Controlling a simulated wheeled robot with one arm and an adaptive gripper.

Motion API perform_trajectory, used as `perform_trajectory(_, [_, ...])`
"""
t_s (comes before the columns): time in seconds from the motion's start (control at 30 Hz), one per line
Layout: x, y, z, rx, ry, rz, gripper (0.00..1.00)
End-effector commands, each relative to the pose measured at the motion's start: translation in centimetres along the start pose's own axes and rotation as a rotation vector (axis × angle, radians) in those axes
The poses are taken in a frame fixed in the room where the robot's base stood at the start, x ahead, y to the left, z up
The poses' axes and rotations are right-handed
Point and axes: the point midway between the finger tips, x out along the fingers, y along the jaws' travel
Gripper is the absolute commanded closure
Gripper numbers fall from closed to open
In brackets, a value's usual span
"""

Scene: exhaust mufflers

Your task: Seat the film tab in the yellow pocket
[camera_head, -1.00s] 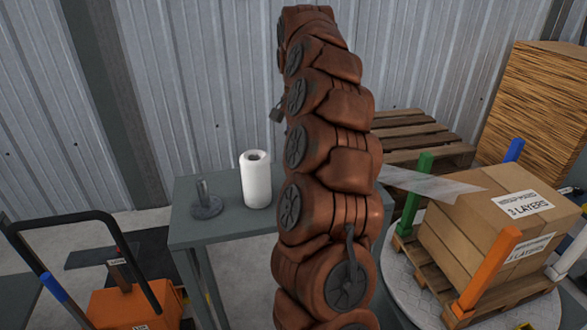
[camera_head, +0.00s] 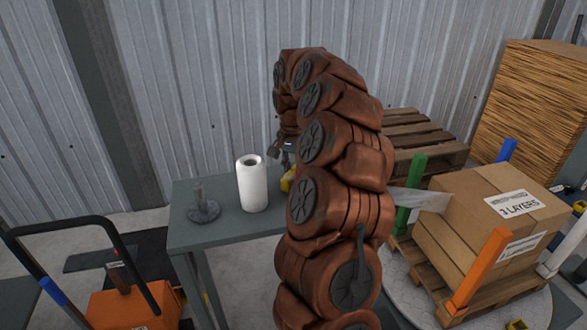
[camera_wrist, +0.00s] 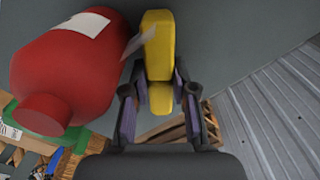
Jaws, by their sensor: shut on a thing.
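My gripper (camera_wrist: 160,108) is shut on a yellow block (camera_wrist: 158,50), with a purple-padded finger on each side. A thin pale film strip (camera_wrist: 138,40) meets the block's left edge. In the head view, a translucent film strip (camera_head: 420,200) runs from behind my arm to the stacked boxes (camera_head: 490,215) at right. My gripper (camera_head: 283,155) shows partly, beyond my arm and over the table. A small yellow piece (camera_head: 288,180) shows just below it, half hidden by my arm. I cannot make out a separate yellow pocket or the tab itself.
A red cylinder (camera_wrist: 70,70) with a white label is close left of the yellow block. The grey table (camera_head: 210,228) bears a white roll (camera_head: 252,185) and a grey spindle stand (camera_head: 203,208). Green (camera_head: 410,190), blue and orange posts surround the boxes. A corrugated wall is behind.

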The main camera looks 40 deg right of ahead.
Motion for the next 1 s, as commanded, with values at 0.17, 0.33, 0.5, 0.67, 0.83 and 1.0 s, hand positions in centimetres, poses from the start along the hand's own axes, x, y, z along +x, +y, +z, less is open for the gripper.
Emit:
perform_trajectory(0.17, [0.0, 0.0, 0.0, 0.0, 0.001, 0.0, 1.0])
perform_trajectory(0.33, [0.4, 0.0, 0.0, 0.001, 0.0, -0.001, 0.73])
perform_trajectory(0.5, [0.3, 0.0, 0.0, 0.0, 0.0, 0.0, 0.63])
perform_trajectory(0.67, [0.3, 0.0, 0.0, 0.0, 0.0, 0.0, 0.63])
perform_trajectory(0.83, [-0.2, 0.0, 0.0, 0.0, 0.0, 0.0, 0.63])
perform_trajectory(1.0, [-1.4, -0.1, -0.1, 0.002, 0.005, -0.002, 0.63])
